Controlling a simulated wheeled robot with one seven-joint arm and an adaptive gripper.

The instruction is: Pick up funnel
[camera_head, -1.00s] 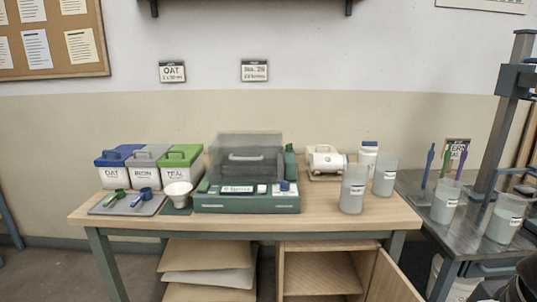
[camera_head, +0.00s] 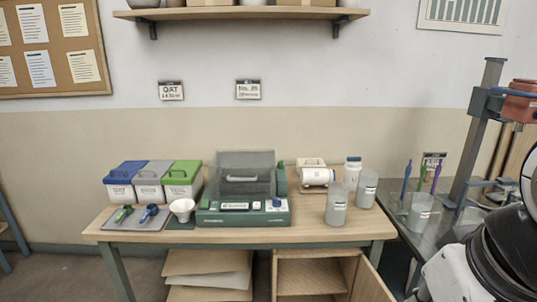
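The funnel (camera_head: 182,209) is a white, wide-mouthed cone on a small dark green mat (camera_head: 181,225) on the wooden table, left of centre. It stands between the grey tray with scoops and the green scale box. Nothing covers it in this view. My arm shows as a white and black shape at the lower right edge, far from the funnel. My gripper is not in the picture.
Lidded bins (camera_head: 150,181) stand behind the grey tray (camera_head: 120,222). The green scale box (camera_head: 243,215) with a dark clear cover is right of the funnel. Cloudy beakers (camera_head: 337,205) stand at the table's right. A metal side table (camera_head: 395,190) holds a stand (camera_head: 474,145).

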